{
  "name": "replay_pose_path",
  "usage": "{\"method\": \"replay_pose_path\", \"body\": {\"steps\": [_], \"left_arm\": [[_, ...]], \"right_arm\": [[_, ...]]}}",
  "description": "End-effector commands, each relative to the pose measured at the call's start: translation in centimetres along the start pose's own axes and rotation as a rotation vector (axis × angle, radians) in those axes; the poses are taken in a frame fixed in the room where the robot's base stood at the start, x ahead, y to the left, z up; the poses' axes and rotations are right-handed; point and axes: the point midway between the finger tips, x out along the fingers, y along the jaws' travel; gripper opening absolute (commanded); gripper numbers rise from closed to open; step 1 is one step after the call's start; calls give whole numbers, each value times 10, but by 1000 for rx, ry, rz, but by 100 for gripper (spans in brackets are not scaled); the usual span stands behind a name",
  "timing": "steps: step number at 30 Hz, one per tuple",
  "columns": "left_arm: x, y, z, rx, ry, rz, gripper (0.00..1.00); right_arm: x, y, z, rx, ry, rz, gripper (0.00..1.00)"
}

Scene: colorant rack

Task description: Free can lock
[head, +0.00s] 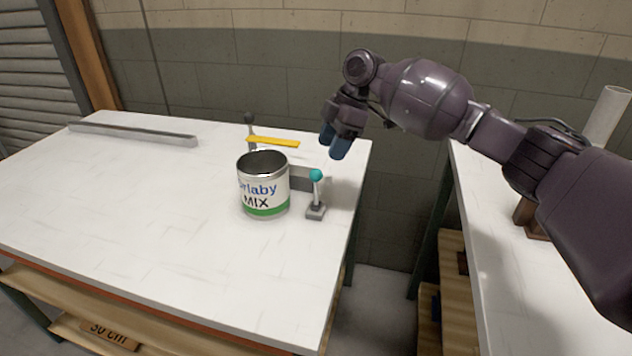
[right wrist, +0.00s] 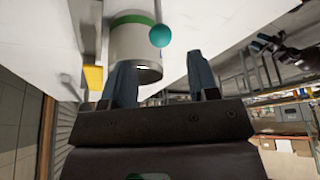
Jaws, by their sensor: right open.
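An open, empty-looking metal can (head: 264,186) with a white and green label stands upright on the white table. It also shows in the right wrist view (right wrist: 133,45). A yellow bar (head: 272,142) on a dark-knobbed post (head: 250,130) is behind the can. My right gripper (head: 335,145) is open and empty, above and behind the lever, apart from it. My left gripper is out of view.
A grey block (head: 303,178) stands behind the can, beside the lever. A long metal rail (head: 132,133) lies at the table's back left. The table's left and front are clear. A second white table (head: 490,260) is at the right, across a gap.

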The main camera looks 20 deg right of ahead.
Motion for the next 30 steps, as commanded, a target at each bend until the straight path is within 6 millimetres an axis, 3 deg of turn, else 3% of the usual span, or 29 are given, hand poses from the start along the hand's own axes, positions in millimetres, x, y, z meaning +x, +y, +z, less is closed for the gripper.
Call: {"method": "replay_pose_path", "body": {"steps": [15,21,30], "left_arm": [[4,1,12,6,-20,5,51],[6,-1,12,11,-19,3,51],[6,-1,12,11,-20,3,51]], "right_arm": [[85,0,2,4,0,-5,55],[99,0,1,5,-1,-2,55],[100,0,0,4,0,0,55]]}}
